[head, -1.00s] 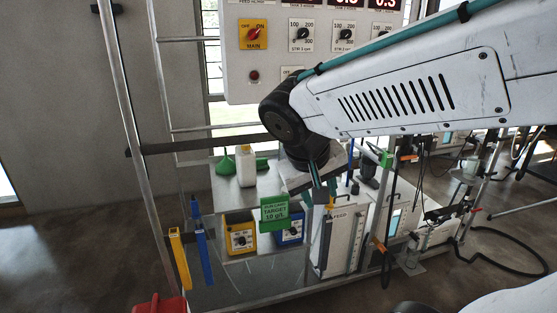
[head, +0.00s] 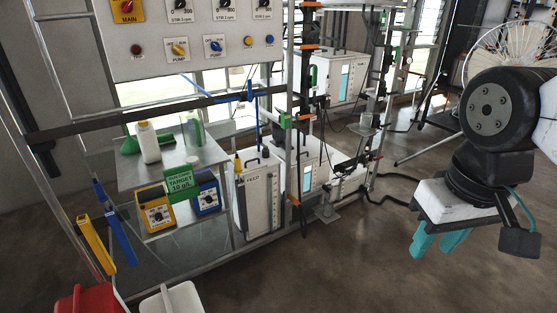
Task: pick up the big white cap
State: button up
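My gripper (head: 429,256) hangs at the right side of the view, fingers pointing down over bare floor. Its two teal fingers are apart with nothing seen between them. It is well away from the shelf and the bottle.
Beside the bottle are a green funnel (head: 131,145) and a clear container (head: 193,131). A red bin (head: 88,300) and white bin (head: 172,301) are at front left. Centre floor is clear.

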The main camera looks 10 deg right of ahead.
aim_at(194, 160)
jog(key=u, duration=1.85)
jog(key=k, duration=0.1)
jog(key=z, duration=2.55)
jog(key=i, duration=1.4)
jog(key=u, duration=1.15)
jog(key=i, duration=0.8)
jog(key=u, duration=1.2)
jog(key=i, duration=0.3)
jog(key=u, duration=0.3)
